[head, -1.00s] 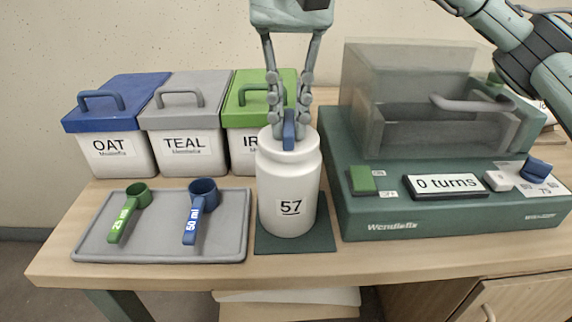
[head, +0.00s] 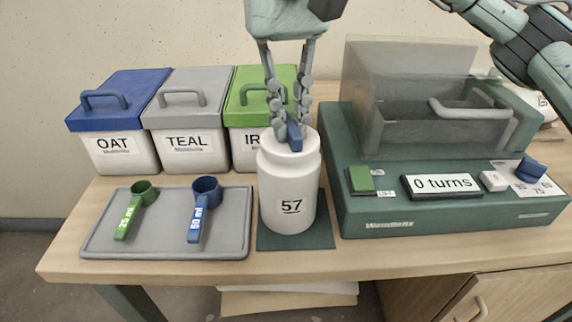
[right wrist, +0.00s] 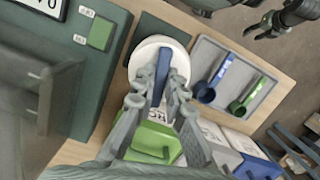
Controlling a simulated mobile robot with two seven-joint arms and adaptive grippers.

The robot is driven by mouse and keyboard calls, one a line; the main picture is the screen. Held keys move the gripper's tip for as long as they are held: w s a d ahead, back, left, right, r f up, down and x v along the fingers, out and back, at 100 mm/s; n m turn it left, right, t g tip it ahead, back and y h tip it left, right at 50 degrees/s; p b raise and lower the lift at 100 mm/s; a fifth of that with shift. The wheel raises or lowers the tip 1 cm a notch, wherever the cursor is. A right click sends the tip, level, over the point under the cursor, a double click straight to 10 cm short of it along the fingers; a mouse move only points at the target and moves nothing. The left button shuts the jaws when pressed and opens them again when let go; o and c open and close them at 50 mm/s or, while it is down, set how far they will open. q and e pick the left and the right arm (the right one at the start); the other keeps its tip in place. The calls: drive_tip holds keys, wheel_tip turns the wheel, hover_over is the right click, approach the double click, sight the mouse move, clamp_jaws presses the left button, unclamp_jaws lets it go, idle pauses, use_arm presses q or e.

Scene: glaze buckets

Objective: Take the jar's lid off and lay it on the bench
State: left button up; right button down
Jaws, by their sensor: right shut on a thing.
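The white jar (head: 288,195) marked 57 stands upright on a dark green mat (head: 322,236) on the bench (head: 215,270). Its white lid (head: 272,145) sits on top, with a blue bar handle (head: 294,136). The lid and handle also show in the right wrist view, the lid as a white disc (right wrist: 147,52) and the handle as a blue bar (right wrist: 162,68). My right gripper (head: 291,130) comes down from above, shut on the blue handle. A dark gripper, my left one (right wrist: 262,28), shows small in the right wrist view's top right corner; its jaws are unclear.
A grey tray (head: 165,240) with a green scoop (head: 128,215) and a blue scoop (head: 203,205) lies left of the jar. Lidded buckets labelled OAT (head: 120,152) and TEAL (head: 190,150), and a green-lidded one, stand behind. A green machine (head: 400,212) stands close on the right.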

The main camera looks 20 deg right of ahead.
sight(292, 125)
drive_tip(key=shift+w+d+r+p, duration=0.1)
drive_tip(key=shift+d+r+p, duration=0.1)
drive_tip(key=shift+r+p, duration=0.3)
drive_tip(key=shift+a+r, duration=0.1)
drive_tip(key=shift+r, duration=1.9)
